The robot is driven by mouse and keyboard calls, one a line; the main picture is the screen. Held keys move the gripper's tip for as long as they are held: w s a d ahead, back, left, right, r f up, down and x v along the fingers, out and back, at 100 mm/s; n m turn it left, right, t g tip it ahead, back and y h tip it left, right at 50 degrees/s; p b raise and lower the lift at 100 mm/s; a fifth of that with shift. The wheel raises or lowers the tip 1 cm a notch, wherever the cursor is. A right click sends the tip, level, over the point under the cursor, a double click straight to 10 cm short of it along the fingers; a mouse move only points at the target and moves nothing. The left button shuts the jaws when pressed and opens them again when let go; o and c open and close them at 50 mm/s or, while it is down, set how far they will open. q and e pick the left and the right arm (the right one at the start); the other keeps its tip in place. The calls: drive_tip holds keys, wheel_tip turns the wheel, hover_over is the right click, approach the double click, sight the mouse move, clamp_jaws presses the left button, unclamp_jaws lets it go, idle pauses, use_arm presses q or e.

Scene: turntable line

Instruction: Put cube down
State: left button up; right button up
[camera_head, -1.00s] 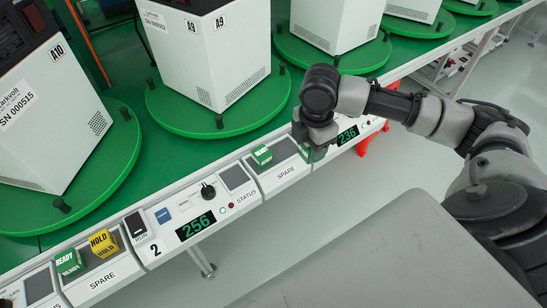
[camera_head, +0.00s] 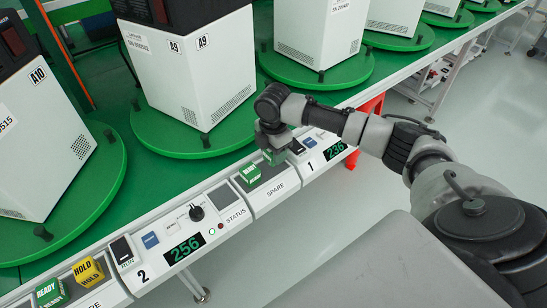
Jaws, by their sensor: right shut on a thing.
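My right gripper (camera_head: 269,146) is above the right part of the front SPARE panel (camera_head: 277,191). It is shut on a green cube (camera_head: 275,158), which is mostly hidden under the fingers. I cannot tell whether that cube touches the panel. Another green cube (camera_head: 250,174) sits on the same panel, just left of the held one. A yellow HOLD cube (camera_head: 88,271) and a green READY cube (camera_head: 50,293) sit on another SPARE panel at the lower left. My left gripper is not in view.
White machines stand on green turntables (camera_head: 185,143) behind the panel strip. A 256 display (camera_head: 184,249), a black knob (camera_head: 196,213) and a STATUS screen (camera_head: 222,196) lie left of the gripper. A 236 display (camera_head: 334,150) and a red bracket (camera_head: 370,106) lie right.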

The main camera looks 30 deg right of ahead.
drive_tip(key=shift+f, duration=1.35)
drive_tip(key=shift+f, duration=0.1)
drive_tip(key=o, duration=0.9)
drive_tip(key=shift+o, duration=0.2)
wheel_tip(320, 180, up, 12)
drive_tip(key=shift+r+p, duration=0.15)
drive_tip(key=shift+p, duration=0.2)
